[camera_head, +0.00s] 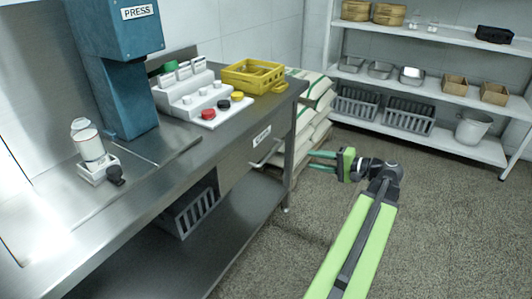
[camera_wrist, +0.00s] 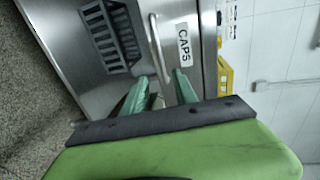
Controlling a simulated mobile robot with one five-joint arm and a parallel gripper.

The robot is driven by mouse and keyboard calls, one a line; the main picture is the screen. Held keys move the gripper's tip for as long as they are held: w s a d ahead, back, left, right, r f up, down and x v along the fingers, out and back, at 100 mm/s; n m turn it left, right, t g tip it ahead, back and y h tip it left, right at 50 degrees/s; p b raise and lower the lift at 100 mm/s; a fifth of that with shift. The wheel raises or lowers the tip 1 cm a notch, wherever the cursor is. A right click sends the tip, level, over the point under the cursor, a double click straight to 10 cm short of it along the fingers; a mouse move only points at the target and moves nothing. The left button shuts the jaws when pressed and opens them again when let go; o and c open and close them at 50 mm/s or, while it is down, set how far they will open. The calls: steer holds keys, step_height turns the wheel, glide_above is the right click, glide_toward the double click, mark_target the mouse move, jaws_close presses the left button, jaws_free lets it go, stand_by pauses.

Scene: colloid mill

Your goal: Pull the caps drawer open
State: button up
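The caps drawer (camera_head: 236,160) sits under the steel counter's right end, its front looking flush and closed. Its white label reads CAPS in the wrist view (camera_wrist: 184,45). A pale bar handle (camera_wrist: 157,48) stands out from the front; it also shows in the head view (camera_head: 266,157). My gripper (camera_head: 311,160) is open and empty, to the right of the handle and apart from it in the head view. In the wrist view its two green fingers (camera_wrist: 162,80) point toward the drawer, with the handle's near end seen between the tips.
The counter (camera_head: 150,180) carries a blue press (camera_head: 120,70), a stepped white stand with caps (camera_head: 195,98) and a yellow crate (camera_head: 252,75). A grey basket (camera_head: 190,213) is on its lower shelf. Stacked sacks (camera_head: 312,120) stand beyond the counter's end. Floor before the drawer is clear.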

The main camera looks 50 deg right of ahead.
mark_target(272, 152)
steer(key=b+x, duration=0.3)
steer(key=x, duration=1.4)
steer(key=shift+w+a, duration=0.2)
steer(key=shift+w, duration=0.15)
jaws_close()
steer(key=shift+d, duration=0.1)
